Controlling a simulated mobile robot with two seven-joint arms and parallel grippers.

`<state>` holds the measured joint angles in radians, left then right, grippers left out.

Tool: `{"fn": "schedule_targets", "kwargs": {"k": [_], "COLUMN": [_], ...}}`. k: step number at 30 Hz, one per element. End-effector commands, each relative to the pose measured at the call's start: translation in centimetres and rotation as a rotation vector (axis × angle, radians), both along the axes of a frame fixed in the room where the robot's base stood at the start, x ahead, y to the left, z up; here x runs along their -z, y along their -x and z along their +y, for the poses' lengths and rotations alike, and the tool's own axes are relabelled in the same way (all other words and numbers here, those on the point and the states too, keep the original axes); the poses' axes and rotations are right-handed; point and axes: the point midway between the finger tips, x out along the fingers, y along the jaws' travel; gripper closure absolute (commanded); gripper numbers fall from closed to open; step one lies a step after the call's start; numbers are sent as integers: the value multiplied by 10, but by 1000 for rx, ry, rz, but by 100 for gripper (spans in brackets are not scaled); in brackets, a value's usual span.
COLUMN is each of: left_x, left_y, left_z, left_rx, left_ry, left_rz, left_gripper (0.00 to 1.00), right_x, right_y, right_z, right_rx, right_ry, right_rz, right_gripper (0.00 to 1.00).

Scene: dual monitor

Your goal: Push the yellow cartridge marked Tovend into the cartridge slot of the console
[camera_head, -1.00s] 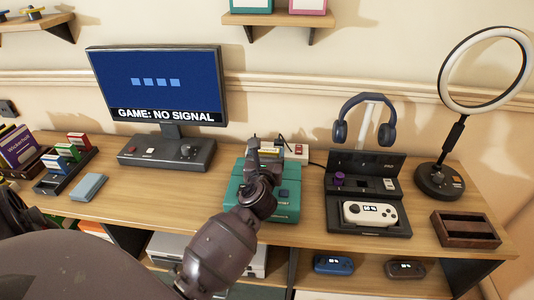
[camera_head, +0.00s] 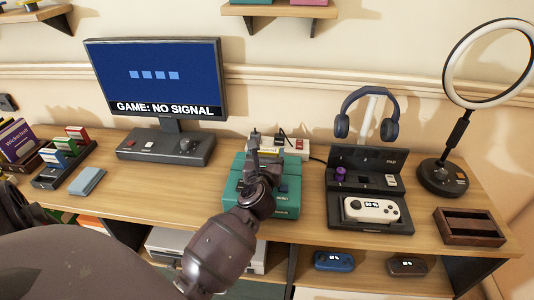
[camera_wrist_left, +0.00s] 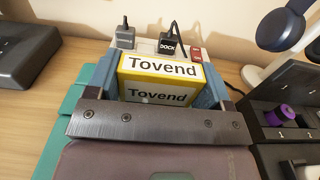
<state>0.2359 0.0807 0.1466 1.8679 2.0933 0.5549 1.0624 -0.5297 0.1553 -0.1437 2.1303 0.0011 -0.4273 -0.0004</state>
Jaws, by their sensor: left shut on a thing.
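The yellow cartridge (camera_wrist_left: 160,80) has white labels reading Tovend and sits between the two fingers of my left gripper (camera_wrist_left: 160,88) in the left wrist view. In the head view my left gripper (camera_head: 262,150) is over the back part of the teal console (camera_head: 282,198), and a little of the cartridge (camera_head: 269,152) shows beside the fingers. The cartridge slot is hidden behind the gripper and cartridge, so I cannot tell how deep the cartridge sits. My right gripper is not in view.
A power strip (camera_head: 294,146) with plugs stands behind the console. A dock with a white controller (camera_head: 370,209) is to the right, with headphones (camera_head: 368,112) on a stand behind. The monitor (camera_head: 155,78) reads GAME: NO SIGNAL. Bare desk (camera_head: 150,195) lies left of the console.

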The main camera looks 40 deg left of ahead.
Motion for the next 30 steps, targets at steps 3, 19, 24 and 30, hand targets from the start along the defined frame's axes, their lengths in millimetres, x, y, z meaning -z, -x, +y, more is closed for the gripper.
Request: {"fn": "schedule_targets", "kwargs": {"k": [3, 19, 24, 30], "left_x": [3, 4, 4, 5], "left_y": [0, 5, 28, 61], "left_z": [0, -3, -16, -36], "left_rx": [0, 0, -2, -1], "left_ry": [1, 3, 5, 4], "left_rz": [1, 4, 5, 7], "left_gripper": [24, 0, 0, 0], "right_x": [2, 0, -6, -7], "right_y": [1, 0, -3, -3], "right_z": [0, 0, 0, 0], "right_rx": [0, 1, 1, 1], "right_ry": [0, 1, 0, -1], "right_rz": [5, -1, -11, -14], "right_gripper": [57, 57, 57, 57]}}
